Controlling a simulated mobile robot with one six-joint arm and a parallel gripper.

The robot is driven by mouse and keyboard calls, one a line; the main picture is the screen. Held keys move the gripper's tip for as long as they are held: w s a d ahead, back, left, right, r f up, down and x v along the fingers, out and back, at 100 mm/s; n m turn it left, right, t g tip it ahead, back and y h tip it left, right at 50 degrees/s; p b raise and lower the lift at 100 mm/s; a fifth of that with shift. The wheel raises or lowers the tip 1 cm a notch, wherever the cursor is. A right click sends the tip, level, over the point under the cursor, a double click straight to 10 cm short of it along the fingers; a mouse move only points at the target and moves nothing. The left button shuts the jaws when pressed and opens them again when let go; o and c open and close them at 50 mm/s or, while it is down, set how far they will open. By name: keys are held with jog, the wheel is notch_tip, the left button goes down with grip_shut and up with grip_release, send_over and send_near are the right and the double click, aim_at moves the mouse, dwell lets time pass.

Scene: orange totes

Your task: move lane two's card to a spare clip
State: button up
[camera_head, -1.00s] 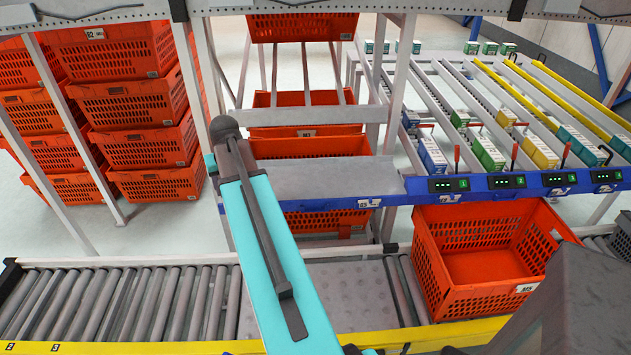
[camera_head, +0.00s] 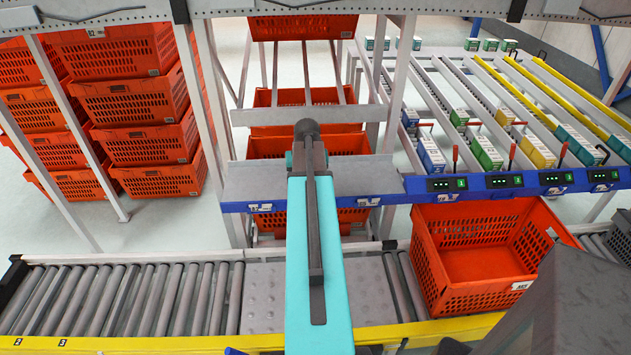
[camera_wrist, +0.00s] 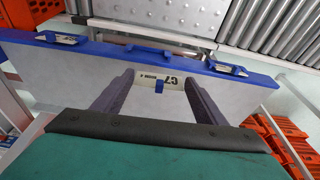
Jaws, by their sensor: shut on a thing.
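In the wrist view, my gripper (camera_wrist: 157,82) is shut on a white card (camera_wrist: 147,77) marked C7, which reads upside down. A small blue piece shows at the card's edge. The card lies between the fingertips, over a grey shelf close to its blue front rail (camera_wrist: 105,47); I cannot tell if it touches. Clips with white labels sit on this rail, one left (camera_wrist: 57,38) and one right (camera_wrist: 226,68). In the head view my arm hides the gripper and card. A label shows under the first lane display (camera_head: 448,197); none shows under the second (camera_head: 503,181).
An empty orange tote (camera_head: 470,290) stands on the conveyor at right. Lanes with cartons (camera_head: 430,155) run behind the displays. Stacked orange totes (camera_head: 140,100) stand at left. The roller conveyor (camera_head: 120,300) in front is clear at left.

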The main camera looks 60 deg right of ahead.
jog(key=shift+s+d+f, duration=0.15)
jog(key=shift+s+d, duration=0.25)
jog(key=shift+s, duration=0.25)
jog(key=shift+s+d+f, duration=0.1)
jog(key=shift+s+d, duration=0.3)
jog(key=shift+s, duration=0.2)
jog(key=shift+f, duration=0.2)
notch_tip(320, 180, down, 4)
jog(key=b, duration=0.2)
jog(key=shift+f+b, duration=0.25)
jog(key=shift+b, duration=0.1)
jog(key=shift+f+b, duration=0.6)
jog(key=shift+f, duration=1.05)
dwell(2.0)
jog(key=o, duration=0.8)
jog(key=shift+a+r, duration=0.1)
jog(key=shift+r, duration=0.1)
